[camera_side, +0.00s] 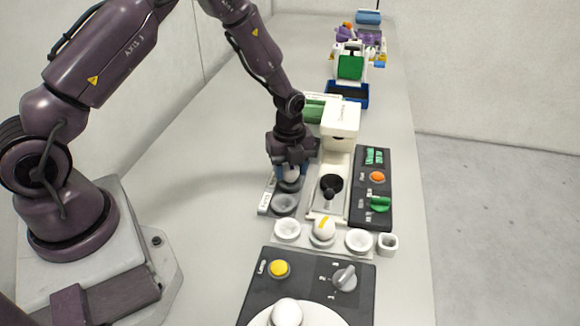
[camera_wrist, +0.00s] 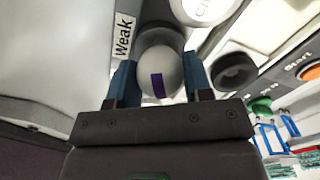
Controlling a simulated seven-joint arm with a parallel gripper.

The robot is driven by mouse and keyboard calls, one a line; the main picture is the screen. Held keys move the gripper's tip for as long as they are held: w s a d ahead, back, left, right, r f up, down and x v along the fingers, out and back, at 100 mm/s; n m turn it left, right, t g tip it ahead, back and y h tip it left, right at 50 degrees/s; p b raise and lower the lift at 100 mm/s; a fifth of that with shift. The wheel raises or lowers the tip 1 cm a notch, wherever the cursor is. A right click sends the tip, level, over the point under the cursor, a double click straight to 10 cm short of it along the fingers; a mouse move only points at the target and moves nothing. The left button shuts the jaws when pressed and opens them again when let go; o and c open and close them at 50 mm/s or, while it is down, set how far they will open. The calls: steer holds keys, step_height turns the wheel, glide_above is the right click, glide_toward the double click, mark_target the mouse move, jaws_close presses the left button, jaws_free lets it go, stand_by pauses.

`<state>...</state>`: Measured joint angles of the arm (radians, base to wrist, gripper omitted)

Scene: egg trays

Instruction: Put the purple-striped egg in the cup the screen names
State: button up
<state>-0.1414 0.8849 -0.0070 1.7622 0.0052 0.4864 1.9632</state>
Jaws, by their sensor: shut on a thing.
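My gripper (camera_side: 290,172) points down and is shut on the purple-striped egg, a white egg (camera_wrist: 172,66) with a purple stripe, held between the blue fingers in the wrist view. In the side view the egg is mostly hidden by the fingers. It is at the far cup of a dark two-cup tray; I cannot tell whether it touches. The near grey cup (camera_side: 285,204) of that tray is empty. A label reading "Weak" (camera_wrist: 124,37) is beside the tray. The screen (camera_side: 375,156) shows green text too small to read.
A white machine (camera_side: 340,118) and a dark panel with an orange button (camera_side: 377,176) stand right of the gripper. In front, a yellow-striped egg (camera_side: 324,228) sits between two empty white cups.

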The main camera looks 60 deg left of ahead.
steer(key=shift+f, duration=0.6)
stand_by(0.6)
stand_by(0.3)
steer(key=o, duration=0.7)
step_height(320, 180, up, 13)
steer(key=shift+s, duration=0.1)
steer(key=shift+r, duration=1)
steer(key=shift+r, duration=1.75)
steer(key=shift+f, duration=1.75)
